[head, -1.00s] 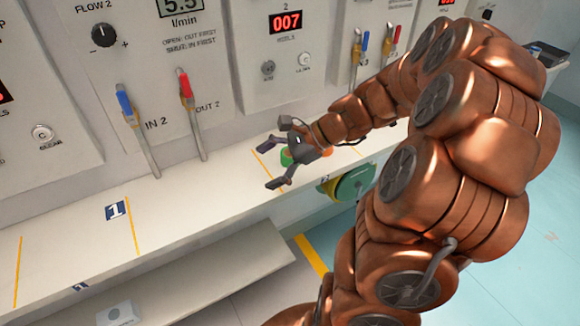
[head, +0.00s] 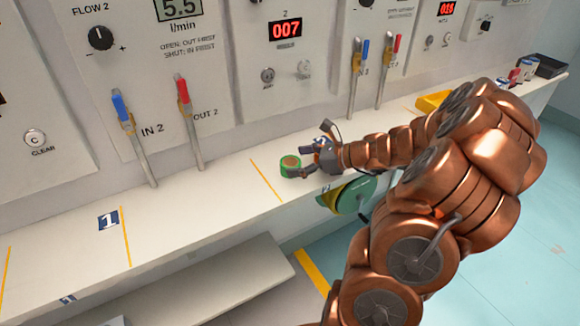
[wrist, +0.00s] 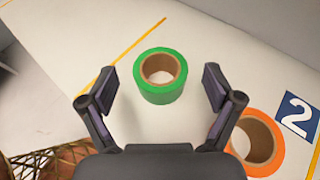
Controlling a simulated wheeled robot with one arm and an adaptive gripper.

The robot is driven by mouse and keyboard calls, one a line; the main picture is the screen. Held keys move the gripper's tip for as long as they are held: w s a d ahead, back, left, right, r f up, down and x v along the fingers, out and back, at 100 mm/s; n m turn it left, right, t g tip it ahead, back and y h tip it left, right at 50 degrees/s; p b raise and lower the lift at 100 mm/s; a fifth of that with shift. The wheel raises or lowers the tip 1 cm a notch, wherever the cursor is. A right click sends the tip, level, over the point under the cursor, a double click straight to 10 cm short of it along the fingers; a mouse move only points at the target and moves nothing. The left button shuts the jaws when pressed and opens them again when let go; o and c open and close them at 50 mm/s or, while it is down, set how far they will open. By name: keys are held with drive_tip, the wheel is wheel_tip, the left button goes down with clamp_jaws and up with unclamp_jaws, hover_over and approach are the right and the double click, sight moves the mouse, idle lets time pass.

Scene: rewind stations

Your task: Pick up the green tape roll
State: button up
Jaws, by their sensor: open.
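The green tape roll (head: 290,166) lies flat on the white bench, near a yellow line, in the head view. In the wrist view the green tape roll (wrist: 160,88) lies ahead of my gripper, with its brown core facing up. My gripper (wrist: 158,90) is open, with one finger to each side of the roll's near part and gaps on both sides. In the head view my gripper (head: 305,160) is low over the bench, just right of the roll. I cannot tell whether it touches the roll.
An orange tape roll (wrist: 258,140) lies close to the right finger, beside a blue "2" label (wrist: 299,112). A wall panel with red and blue levers stands behind the bench (head: 200,190). A green wheel (head: 356,194) sits below the bench's front edge. The bench left of the roll is clear.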

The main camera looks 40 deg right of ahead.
drive_tip(key=shift+x, duration=1.4)
drive_tip(key=c, duration=1.3)
drive_tip(key=shift+o, duration=0.2)
